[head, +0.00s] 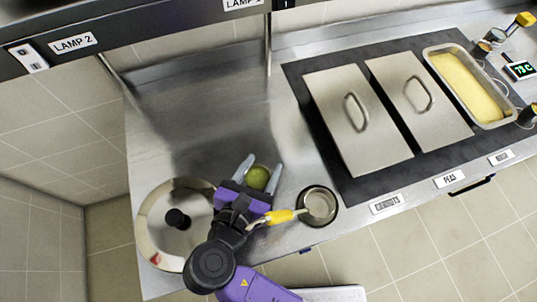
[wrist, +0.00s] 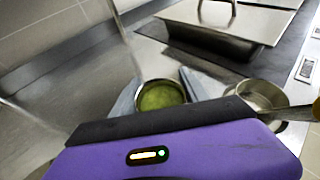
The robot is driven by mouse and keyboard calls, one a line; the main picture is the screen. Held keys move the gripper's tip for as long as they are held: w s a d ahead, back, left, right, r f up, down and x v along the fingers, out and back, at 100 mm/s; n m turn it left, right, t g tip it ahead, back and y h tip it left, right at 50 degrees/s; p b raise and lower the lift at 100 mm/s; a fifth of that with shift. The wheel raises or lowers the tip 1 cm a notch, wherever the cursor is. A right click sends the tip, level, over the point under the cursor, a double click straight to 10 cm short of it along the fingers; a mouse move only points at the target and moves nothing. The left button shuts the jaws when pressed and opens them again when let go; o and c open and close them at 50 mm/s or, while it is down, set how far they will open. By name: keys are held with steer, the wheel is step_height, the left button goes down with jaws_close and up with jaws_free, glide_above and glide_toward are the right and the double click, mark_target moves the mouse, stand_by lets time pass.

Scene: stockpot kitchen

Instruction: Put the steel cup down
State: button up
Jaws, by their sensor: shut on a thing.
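The steel cup (head: 258,178) is held between the two fingers of my gripper (head: 260,172), over the bare steel counter (head: 215,130) in the head view. It has green contents. In the wrist view the cup (wrist: 160,95) shows its metal rim and green inside, with the grey fingers of my gripper (wrist: 158,92) on either side. My gripper is shut on it. The cup's underside is hidden, so I cannot tell whether it touches the counter.
A round metal pot (head: 320,206) with a yellow handle (head: 279,216) is close right. Lidded pans (head: 357,120) and a yellow-filled pan (head: 466,84) are farther right. A lamp rail (head: 130,32) hangs above. The counter behind the cup is clear.

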steer(key=x, duration=0.4)
steer(key=shift+w+d+f, duration=0.1)
steer(key=shift+w+f, duration=0.1)
steer(key=shift+f, duration=0.35)
steer(key=shift+w+f, duration=0.15)
steer(key=shift+f, duration=0.1)
steer(key=o, duration=1.6)
steer(key=v, duration=1.2)
steer(key=shift+d, duration=0.1)
